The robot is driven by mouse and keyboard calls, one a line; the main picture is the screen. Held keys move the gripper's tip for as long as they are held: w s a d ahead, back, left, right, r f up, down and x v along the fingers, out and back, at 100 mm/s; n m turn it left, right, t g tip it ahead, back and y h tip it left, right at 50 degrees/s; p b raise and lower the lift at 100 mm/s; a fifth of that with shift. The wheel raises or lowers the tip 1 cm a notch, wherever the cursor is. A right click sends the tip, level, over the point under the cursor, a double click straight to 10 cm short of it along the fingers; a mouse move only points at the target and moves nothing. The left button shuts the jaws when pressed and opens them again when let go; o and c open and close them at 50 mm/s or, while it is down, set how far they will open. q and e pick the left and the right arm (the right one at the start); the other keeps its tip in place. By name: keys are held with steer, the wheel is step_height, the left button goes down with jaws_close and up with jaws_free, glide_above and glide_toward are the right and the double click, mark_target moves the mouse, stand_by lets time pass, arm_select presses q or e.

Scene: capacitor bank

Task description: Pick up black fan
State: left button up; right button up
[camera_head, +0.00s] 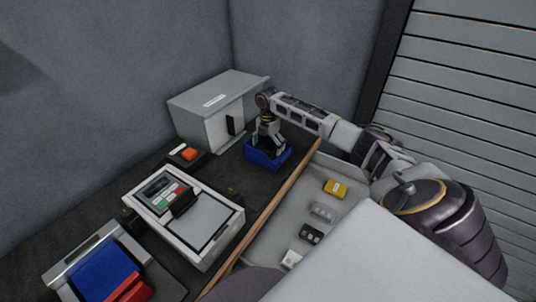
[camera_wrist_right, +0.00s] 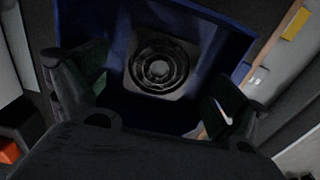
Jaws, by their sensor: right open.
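The black fan (camera_wrist_right: 160,66) lies in a blue bin in the right wrist view, with its round grille facing up. In the head view the fan is hidden behind my gripper. The blue bin (camera_head: 262,160) stands on the dark table, and its wall also shows in the right wrist view (camera_wrist_right: 215,18). My right gripper (camera_head: 266,146) points down over the bin. In the right wrist view my right gripper (camera_wrist_right: 160,105) is open, with one finger on each side of the fan and nothing held. My left gripper is not in view.
A grey metal cabinet (camera_head: 208,101) stands behind the bin. An orange button box (camera_head: 188,154) and a white device with a keypad (camera_head: 205,228) are to the left. A wooden edge (camera_head: 270,209) separates the table from a grey tray surface with several small parts, including a yellow one (camera_head: 335,188).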

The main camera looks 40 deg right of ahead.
mark_target(268, 151)
steer(key=shift+f, duration=1.4)
steer(key=c, duration=1.1)
steer(key=shift+r, duration=0.6)
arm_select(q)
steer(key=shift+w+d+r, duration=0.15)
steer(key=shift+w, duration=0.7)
arm_select(e)
steer(key=shift+r, duration=4.4)
